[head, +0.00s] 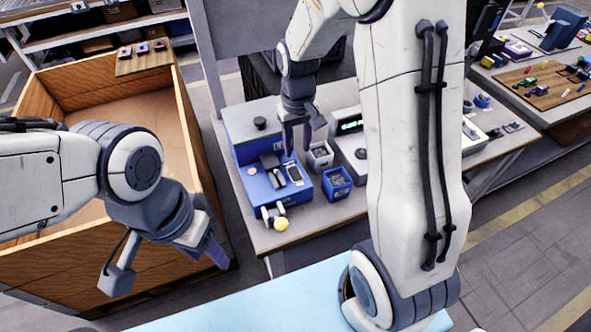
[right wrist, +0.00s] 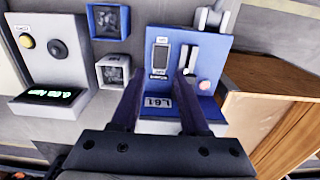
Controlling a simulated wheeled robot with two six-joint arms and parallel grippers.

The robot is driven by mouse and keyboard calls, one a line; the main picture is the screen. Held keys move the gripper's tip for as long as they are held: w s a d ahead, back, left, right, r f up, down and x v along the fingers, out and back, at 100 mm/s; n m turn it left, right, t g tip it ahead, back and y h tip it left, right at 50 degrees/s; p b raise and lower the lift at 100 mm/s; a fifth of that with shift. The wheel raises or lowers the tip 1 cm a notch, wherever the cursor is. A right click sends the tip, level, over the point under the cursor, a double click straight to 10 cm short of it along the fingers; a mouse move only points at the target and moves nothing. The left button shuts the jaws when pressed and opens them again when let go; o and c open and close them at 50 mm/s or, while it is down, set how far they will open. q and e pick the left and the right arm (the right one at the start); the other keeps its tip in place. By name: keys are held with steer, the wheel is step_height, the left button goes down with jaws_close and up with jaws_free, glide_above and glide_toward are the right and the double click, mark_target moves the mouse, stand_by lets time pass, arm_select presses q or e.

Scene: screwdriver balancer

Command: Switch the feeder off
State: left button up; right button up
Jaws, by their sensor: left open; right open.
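The blue machine, which looks like the feeder (head: 245,150), stands at the left of the table and also shows in the right wrist view (right wrist: 217,62). A dark rocker switch (head: 294,173) in a pale frame sits on its front; it also shows in the right wrist view (right wrist: 160,54). I cannot tell which way it is set. My right gripper (head: 298,148) is open and empty above the machine. In the right wrist view its fingertips (right wrist: 160,80) lie either side of the switch's lower end, apparently not touching it. My left gripper (head: 213,252) is open and empty over the wooden crate's near side.
A grey bin (head: 320,157) and a blue bin (head: 337,183) stand just right of the machine. A unit with a green display (head: 350,126) is behind my right arm. A large wooden crate (head: 190,130) stands left of the table.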

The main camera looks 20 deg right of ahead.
mark_target(297, 176)
step_height(297, 176, down, 10)
steer(key=shift+s+a+r+p, duration=0.1)
steer(key=shift+r+p, duration=0.15)
steer(key=shift+p, duration=0.05)
